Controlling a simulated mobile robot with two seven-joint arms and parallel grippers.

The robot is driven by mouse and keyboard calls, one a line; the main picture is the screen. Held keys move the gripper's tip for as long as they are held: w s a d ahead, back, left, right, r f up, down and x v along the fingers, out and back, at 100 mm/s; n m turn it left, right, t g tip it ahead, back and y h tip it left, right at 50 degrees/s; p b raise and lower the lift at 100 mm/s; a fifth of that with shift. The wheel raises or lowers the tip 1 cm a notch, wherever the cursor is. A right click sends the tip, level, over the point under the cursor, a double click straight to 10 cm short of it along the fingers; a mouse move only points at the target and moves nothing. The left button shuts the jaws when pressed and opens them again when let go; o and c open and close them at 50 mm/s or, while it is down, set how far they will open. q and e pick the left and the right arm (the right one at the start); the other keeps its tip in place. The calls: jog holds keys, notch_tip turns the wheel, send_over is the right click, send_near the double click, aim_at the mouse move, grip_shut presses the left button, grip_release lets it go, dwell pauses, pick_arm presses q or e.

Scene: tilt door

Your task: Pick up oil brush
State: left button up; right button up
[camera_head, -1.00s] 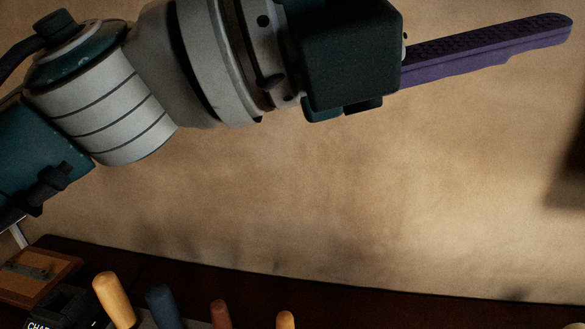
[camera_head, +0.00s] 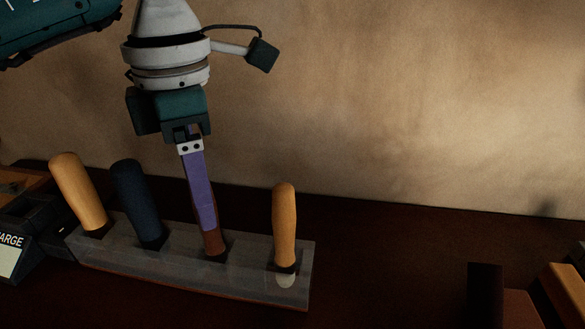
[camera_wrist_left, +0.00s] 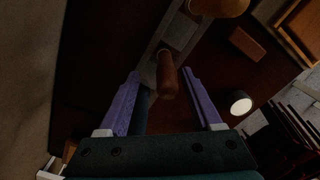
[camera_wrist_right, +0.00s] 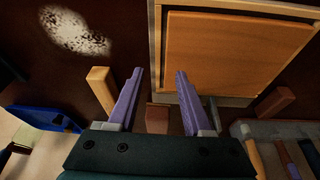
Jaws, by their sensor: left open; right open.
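A grey holder (camera_head: 300,262) holds several upright handles: a tan one (camera_head: 78,190), a dark blue one (camera_head: 135,200), a red-brown one (camera_head: 213,243) and an orange-tan one (camera_head: 284,222). I cannot tell which handle is the oil brush's. My left gripper (camera_head: 208,226) points down at the red-brown handle, its purple finger hiding much of it. In the left wrist view the open fingers (camera_wrist_left: 161,73) stand on both sides of this handle (camera_wrist_left: 168,84), with gaps visible. My right gripper (camera_wrist_right: 158,72) is open and empty, seen only in its own wrist view.
The tan and dark blue handles stand close left of my left gripper. A dark box with a label (camera_head: 12,262) is at the left. A wooden panel (camera_wrist_right: 235,52) lies ahead of the right gripper, with wooden blocks (camera_wrist_right: 101,87) nearby.

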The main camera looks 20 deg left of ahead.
pick_arm(q)
jog(key=f, duration=0.4)
jog(key=shift+s+d+f, duration=0.3)
jog(key=shift+d+f, duration=0.05)
jog(key=shift+f, duration=0.45)
grip_shut()
jog(key=shift+w, duration=0.1)
